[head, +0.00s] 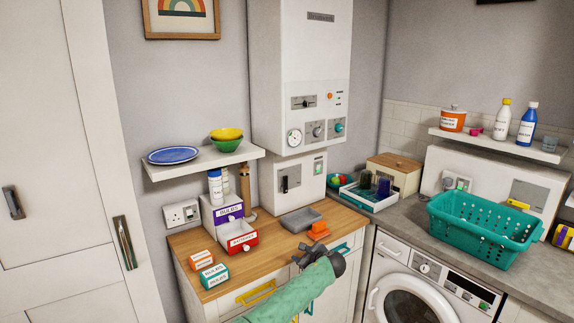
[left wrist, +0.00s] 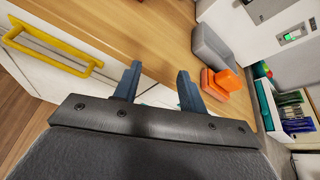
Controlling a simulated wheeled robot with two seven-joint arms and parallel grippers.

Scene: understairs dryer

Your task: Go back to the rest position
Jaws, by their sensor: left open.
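My left gripper (head: 304,254) is at the front edge of the wooden worktop (head: 190,243), at the end of my green-sleeved arm coming up from the bottom. In the left wrist view its two blue-grey fingers (left wrist: 158,86) stand apart with nothing between them, over the worktop's front edge. The orange item (head: 319,230) and the grey tray-like block (head: 304,220) lie on the worktop just beyond the gripper, apart from it. They also show in the left wrist view, the orange item (left wrist: 220,82) beside the grey block (left wrist: 210,45). My right gripper is not in view.
Small boxes (head: 214,275) stand at the worktop's front left. A teal basket (head: 483,230) sits above the washing machine (head: 410,290). A shelf (head: 203,162) overhangs the worktop.

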